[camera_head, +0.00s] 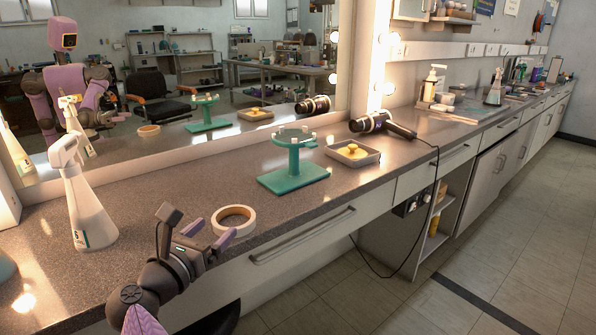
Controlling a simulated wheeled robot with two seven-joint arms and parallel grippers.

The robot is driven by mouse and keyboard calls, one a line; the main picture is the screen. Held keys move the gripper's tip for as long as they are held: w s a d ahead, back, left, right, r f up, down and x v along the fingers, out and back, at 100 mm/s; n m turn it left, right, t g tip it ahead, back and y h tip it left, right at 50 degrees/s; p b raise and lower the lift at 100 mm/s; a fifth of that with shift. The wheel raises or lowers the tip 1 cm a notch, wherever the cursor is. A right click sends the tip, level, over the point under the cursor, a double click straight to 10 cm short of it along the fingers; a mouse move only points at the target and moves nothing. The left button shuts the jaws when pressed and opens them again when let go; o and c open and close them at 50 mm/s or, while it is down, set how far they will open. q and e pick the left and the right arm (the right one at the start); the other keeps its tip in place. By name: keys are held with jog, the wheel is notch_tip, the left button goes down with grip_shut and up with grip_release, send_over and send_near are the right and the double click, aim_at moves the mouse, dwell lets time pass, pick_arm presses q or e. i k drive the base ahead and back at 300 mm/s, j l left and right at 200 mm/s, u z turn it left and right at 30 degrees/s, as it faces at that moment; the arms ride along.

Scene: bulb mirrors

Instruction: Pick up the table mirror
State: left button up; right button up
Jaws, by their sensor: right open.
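No upright framed table mirror shows on the counter. The closest thing is a teal stand (294,178) with a rectangular base, a short column and a round flat top with small white pieces at its rim; I cannot tell whether the top has mirror glass. It stands upright at the middle of the counter. My right gripper (208,234) is open and empty at the counter's front edge, left of the stand and well apart from it. My left gripper is not in view.
The tape roll (246,228) lies between gripper and stand. A white spray bottle (90,212) stands at left. A square tray with a yellow item (353,153) and a black hair dryer (382,124) with a hanging cord are right of the stand. A wall mirror (230,120) runs behind.

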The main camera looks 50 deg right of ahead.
aim_at(286, 180)
jog(key=i+l, duration=0.1)
jog(key=l, duration=0.75)
jog(key=i+l, duration=0.15)
jog(key=l, duration=0.75)
jog(key=i, duration=0.05)
